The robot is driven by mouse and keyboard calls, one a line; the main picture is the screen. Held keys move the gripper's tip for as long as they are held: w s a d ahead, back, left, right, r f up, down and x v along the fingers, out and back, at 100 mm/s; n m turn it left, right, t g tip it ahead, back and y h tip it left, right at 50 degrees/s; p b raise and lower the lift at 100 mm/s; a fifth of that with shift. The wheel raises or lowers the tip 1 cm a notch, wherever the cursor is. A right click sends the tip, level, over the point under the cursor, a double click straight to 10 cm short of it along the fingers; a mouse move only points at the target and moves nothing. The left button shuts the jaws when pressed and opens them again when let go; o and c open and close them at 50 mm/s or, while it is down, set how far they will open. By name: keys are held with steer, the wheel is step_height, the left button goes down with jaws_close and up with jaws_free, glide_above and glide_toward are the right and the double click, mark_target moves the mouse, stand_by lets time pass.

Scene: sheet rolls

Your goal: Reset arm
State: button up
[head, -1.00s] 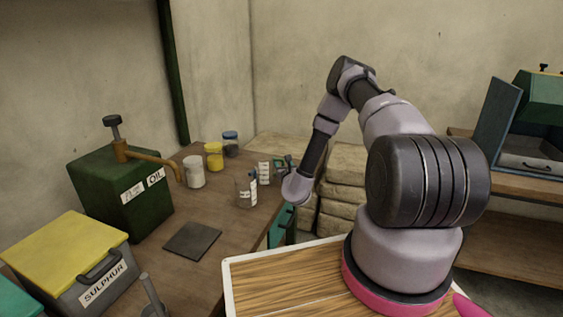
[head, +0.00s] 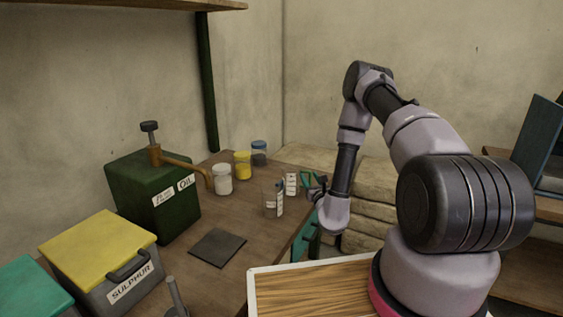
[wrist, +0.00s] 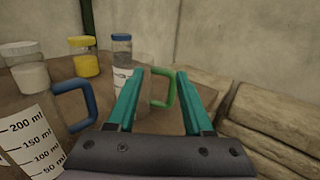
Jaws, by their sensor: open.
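My gripper (head: 314,184) is at the right edge of the wooden table, beside the measuring beakers. In the wrist view its two teal fingers (wrist: 158,78) are spread apart. A clear beaker with a green handle (wrist: 163,92) shows between the fingers; I cannot tell whether they touch it. A beaker with a blue handle (wrist: 36,142) stands at the left of the wrist view. In the head view, the two beakers stand close together, one nearer (head: 272,202) and one farther back (head: 291,182). My arm reaches up, bends and comes down to the table edge.
Jars with white (head: 222,180), yellow (head: 242,165) and blue (head: 259,153) tops stand at the table's back. A green oil box (head: 150,205), a sulphur box (head: 95,255) and a dark flat plate (head: 217,247) are left. Stacked sacks (head: 370,215) lie beyond the table.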

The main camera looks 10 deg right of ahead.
steer(key=a+r+n+g+y, duration=0.2)
steer(key=a+r+n+y, duration=0.4)
steer(key=r, duration=0.5)
steer(key=a+r+n+g+y, duration=0.1)
steer(key=a+r+n+y, duration=0.3)
steer(key=a+r+y, duration=0.45)
steer(key=s+a+r+n+g+y, duration=0.3)
steer(key=s+a+r+n+g, duration=0.1)
steer(key=s+r+n+g, duration=0.8)
steer(key=s+d+r+n+g+h, duration=0.2)
steer(key=s+n+h, duration=0.15)
steer(key=s, duration=0.35)
steer(key=s+d+r+n+g+h, duration=0.2)
steer(key=s+n+h, duration=0.15)
steer(key=s, duration=0.45)
steer(key=s+d+r+t+h, duration=0.1)
steer(key=d+r+t+h, duration=0.1)
steer(key=d, duration=0.3)
steer(key=s+d+r+n+t+h, duration=0.1)
steer(key=s+d+r+t+h, duration=0.1)
steer(key=d+t+h, duration=0.1)
steer(key=s+d+r+n+t+h, duration=0.1)
steer(key=d+r+t+h, duration=0.1)
steer(key=d+h, duration=0.2)
steer(key=d, duration=0.3)
steer(key=shift+s+t+h, duration=0.3)
steer(key=shift+s+h, duration=0.05)
steer(key=shift+s, duration=0.05)
